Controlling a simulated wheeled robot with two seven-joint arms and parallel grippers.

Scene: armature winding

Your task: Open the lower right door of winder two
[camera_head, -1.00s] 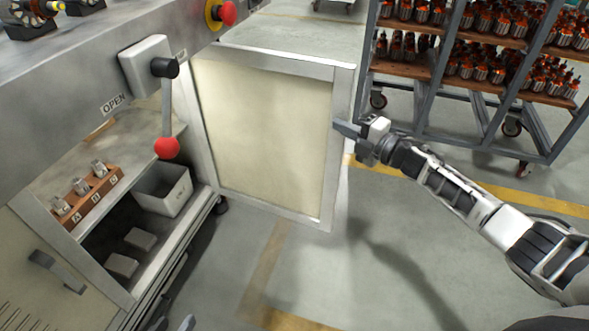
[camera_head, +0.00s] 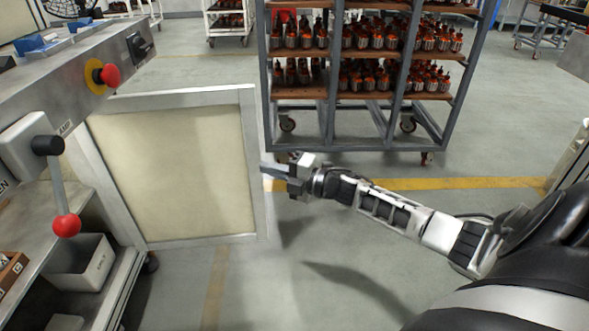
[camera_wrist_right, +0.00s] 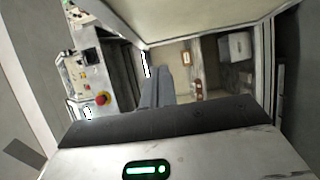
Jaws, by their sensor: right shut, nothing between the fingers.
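The lower right door (camera_head: 178,172) of the winder stands swung wide open, a pale panel in a grey metal frame. Behind its hinge side, the cabinet shows a grey bin (camera_head: 82,268) on its shelf. My right gripper (camera_head: 268,169) is shut and empty, its tip at the free edge of the door in the head view. Whether it touches the edge I cannot tell. In the right wrist view, the shut fingers (camera_wrist_right: 156,88) point toward the winder, with the open cabinet beyond. My left gripper is not in view.
A lever with a red knob (camera_head: 66,225) and a red emergency button (camera_head: 111,75) are on the winder's front. A wheeled rack (camera_head: 330,119) of armatures stands behind my right gripper. The floor right of my right arm is open, up to a pale cabinet (camera_head: 572,155).

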